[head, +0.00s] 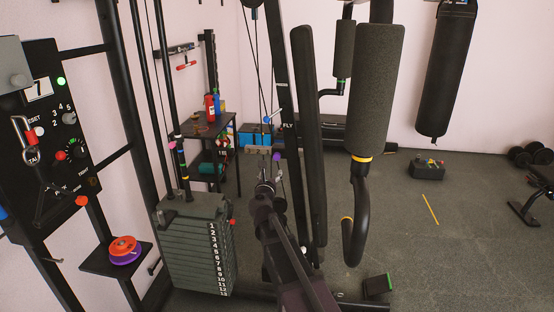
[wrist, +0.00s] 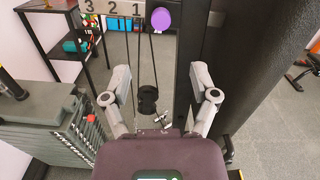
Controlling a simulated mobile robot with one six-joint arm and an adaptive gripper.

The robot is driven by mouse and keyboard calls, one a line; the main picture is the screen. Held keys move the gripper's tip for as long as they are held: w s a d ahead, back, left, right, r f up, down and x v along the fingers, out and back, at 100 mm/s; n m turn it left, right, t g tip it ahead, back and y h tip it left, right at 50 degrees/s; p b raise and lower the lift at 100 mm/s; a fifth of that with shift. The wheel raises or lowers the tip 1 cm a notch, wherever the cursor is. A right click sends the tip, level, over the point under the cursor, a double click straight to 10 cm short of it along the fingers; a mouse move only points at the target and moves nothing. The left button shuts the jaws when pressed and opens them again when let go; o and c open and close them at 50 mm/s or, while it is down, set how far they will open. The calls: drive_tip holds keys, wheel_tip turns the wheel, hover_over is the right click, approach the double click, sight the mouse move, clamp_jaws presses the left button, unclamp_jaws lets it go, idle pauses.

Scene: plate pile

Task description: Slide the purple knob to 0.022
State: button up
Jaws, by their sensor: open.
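The purple knob (wrist: 161,19) is round and sits at the right end of a grey plate (wrist: 112,22) marked 3, 2, 1 from left to right. In the head view the purple knob (head: 277,156) shows small, just right of the plate (head: 259,149). My gripper (wrist: 160,72) is open and empty, with its two grey fingers spread wide. The knob lies beyond the fingertips, above the gap between them in the wrist view, and apart from them. In the head view my gripper (head: 265,170) is small and partly hidden by my arm.
A weight stack (head: 197,245) stands left of my arm. A dark upright with a long pad (head: 309,135) is close on the right. Two thin cables (wrist: 154,65) run between my fingers in the wrist view. A shelf (head: 208,125) stands behind.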

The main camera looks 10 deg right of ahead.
sight(276, 157)
drive_tip(key=shift+w+d, duration=0.1)
drive_tip(key=x, duration=1.3)
drive_tip(key=shift+w, duration=0.25)
